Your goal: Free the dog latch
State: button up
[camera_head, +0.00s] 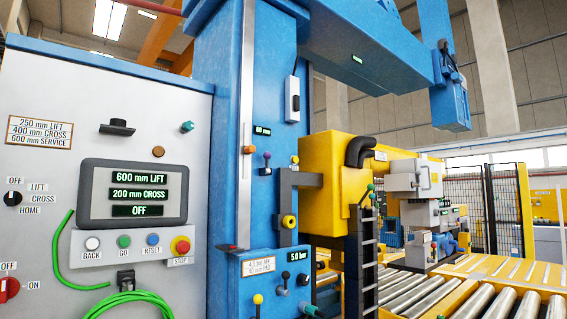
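No part in view is labelled as the dog latch, so I cannot tell which it is. On the blue column (216,130) there are several small hand parts. Below, a yellow ring-shaped knob (289,221) sits by a grey bracket (284,185). Black-knobbed levers (285,275) and a yellow-knobbed lever (258,299) are at the column's foot. A black-and-white switch-like part (292,100) is higher up. My gripper is not in view.
A grey control cabinet (40,220) fills the left, with a screen (134,193) reading 600 mm LIFT, 200 mm CROSS, OFF. A green cable (130,300) hangs on it. A yellow machine head (330,180), a black ladder-like chain (369,270) and a roller conveyor (480,297) stand right.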

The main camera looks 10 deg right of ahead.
aim_at(267, 155)
jog(key=i+j, duration=0.35)
jog(key=i+j+z, duration=0.1)
jog(key=i, duration=0.3)
jog(key=i+j+z, duration=0.1)
jog(key=i, duration=0.25)
jog(key=j, duration=0.1)
